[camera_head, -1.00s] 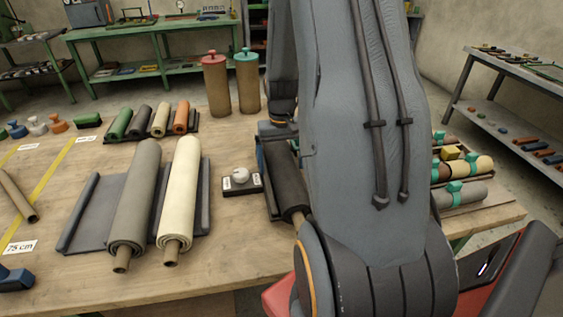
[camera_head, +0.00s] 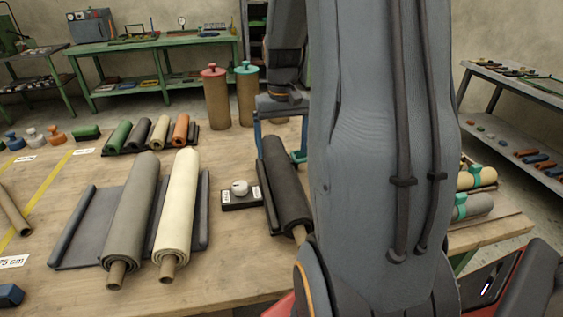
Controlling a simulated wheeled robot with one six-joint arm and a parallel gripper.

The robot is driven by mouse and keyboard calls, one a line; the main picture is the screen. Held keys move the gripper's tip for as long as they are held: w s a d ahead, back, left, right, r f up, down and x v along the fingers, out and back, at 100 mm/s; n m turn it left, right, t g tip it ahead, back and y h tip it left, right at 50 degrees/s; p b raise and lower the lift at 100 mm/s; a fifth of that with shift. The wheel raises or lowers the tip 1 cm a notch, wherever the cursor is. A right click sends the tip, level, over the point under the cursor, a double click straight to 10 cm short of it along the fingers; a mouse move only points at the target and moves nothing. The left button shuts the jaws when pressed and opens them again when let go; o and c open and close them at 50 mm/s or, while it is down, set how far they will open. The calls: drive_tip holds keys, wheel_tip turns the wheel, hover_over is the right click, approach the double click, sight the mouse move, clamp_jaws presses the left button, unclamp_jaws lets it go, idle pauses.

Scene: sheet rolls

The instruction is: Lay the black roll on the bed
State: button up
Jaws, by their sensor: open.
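The black roll (camera_head: 288,187) lies lengthwise on the table right of centre, with its pale core end poking out at the near end. A dark padded rail runs along its left side. I cannot tell whether the fingers touch the roll. The grey bed (camera_head: 84,222) with raised padded sides is to the left. A grey roll (camera_head: 131,213) and a cream roll (camera_head: 178,208) lie side by side on it. My arm hides the table to the right.
A small dark block with a white knob (camera_head: 240,190) stands between the bed and the black roll. Several small rolls (camera_head: 150,133) lie behind the bed. Strapped rolls (camera_head: 474,206) are at right.

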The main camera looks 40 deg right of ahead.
drive_tip(key=shift+r, duration=0.8)
drive_tip(key=s+a+f+n, duration=0.2)
drive_tip(key=s+a, duration=0.3)
drive_tip(key=a, duration=0.6)
drive_tip(key=s+a+f+n, duration=0.2)
drive_tip(key=s+a, duration=0.3)
drive_tip(key=a, duration=0.6)
drive_tip(key=shift+a+f+n+t, duration=0.35)
drive_tip(key=shift+n+t, duration=0.05)
drive_tip(key=shift+n, duration=0.2)
